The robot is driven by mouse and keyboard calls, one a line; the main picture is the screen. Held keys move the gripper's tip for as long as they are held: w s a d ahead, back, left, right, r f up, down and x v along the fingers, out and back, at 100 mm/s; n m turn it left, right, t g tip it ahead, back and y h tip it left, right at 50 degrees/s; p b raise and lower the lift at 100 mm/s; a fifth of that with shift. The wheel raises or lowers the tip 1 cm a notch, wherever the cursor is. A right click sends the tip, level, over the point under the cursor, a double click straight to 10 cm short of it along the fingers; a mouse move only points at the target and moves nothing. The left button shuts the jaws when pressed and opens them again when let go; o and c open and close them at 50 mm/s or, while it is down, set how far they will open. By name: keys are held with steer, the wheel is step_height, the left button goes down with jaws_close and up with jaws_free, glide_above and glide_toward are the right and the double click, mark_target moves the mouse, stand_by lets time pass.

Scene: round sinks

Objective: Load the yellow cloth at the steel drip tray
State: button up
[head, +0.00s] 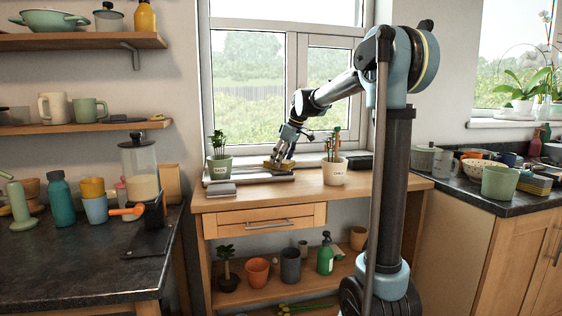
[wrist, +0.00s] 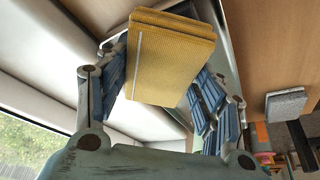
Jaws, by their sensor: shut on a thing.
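The yellow cloth (wrist: 170,58) is a folded, ribbed block between the blue-padded fingers of my gripper (wrist: 162,80) in the wrist view. My gripper is shut on it. In the head view my gripper (head: 283,154) is low over the back of the wooden table, by the window, with the cloth (head: 279,164) small beneath it. The steel drip tray (head: 254,178) lies along the back of the table under the cloth. Its shiny edge (wrist: 233,75) shows behind the cloth in the wrist view. I cannot tell whether the cloth touches the tray.
A grey block (head: 221,189) lies at the table's front left; a grey pad shows in the wrist view (wrist: 285,103). The table's front middle is clear.

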steer(key=shift+f, duration=0.5)
stand_by(1.7)
steer(key=shift+r, duration=3.55)
